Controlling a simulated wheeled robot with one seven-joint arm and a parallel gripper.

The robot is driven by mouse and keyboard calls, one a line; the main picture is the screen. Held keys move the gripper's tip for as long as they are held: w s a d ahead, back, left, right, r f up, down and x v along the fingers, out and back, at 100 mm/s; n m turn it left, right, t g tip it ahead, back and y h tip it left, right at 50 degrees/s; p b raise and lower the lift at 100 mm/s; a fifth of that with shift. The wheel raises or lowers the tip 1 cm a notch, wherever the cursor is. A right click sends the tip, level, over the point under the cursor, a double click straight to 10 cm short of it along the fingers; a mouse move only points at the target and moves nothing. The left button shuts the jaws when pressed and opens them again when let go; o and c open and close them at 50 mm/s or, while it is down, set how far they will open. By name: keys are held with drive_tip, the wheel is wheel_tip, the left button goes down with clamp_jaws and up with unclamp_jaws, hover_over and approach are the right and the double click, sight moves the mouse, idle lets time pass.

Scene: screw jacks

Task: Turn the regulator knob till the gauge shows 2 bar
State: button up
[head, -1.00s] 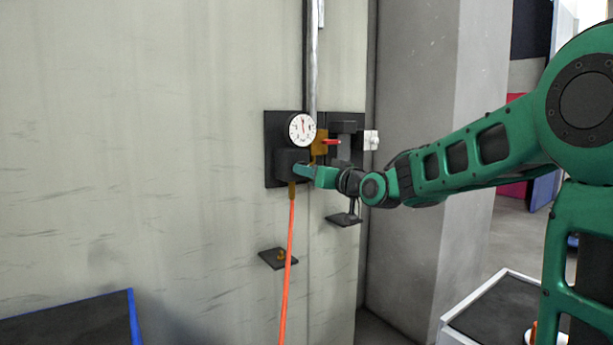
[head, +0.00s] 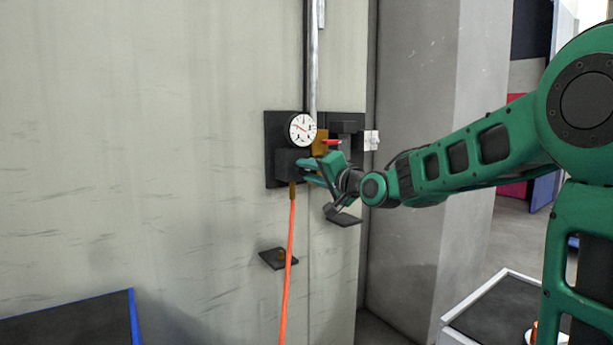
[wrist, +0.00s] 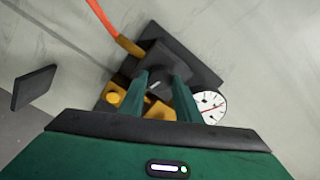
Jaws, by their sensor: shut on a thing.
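The round white gauge (head: 302,129) sits above the dark regulator block (head: 288,161) on the wall plate. Its red needle slants to the upper left in the head view; the numbers are too small to read. The gauge also shows in the wrist view (wrist: 209,107), tilted. My gripper (head: 304,168) is at the right side of the regulator block. In the wrist view its two green fingers are shut on the dark knob (wrist: 157,85), one on each side. In the head view the fingers hide most of the knob.
A red-handled valve (head: 331,142) on a brass fitting is close above my gripper. An orange hose (head: 290,240) hangs from the regulator. A small dark shelf (head: 277,259) juts from the wall below. A grey pillar (head: 425,120) stands behind my arm.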

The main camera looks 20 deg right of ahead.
drive_tip(key=shift+d+f+m, duration=0.1)
drive_tip(key=shift+d+m, duration=0.05)
drive_tip(key=shift+m, duration=0.35)
drive_tip(key=o, duration=1.1)
drive_tip(key=shift+d, duration=0.1)
drive_tip(key=shift+c, duration=0.2)
drive_tip(key=shift+s, duration=0.1)
drive_tip(key=v, duration=1)
drive_tip(key=shift+s, duration=0.2)
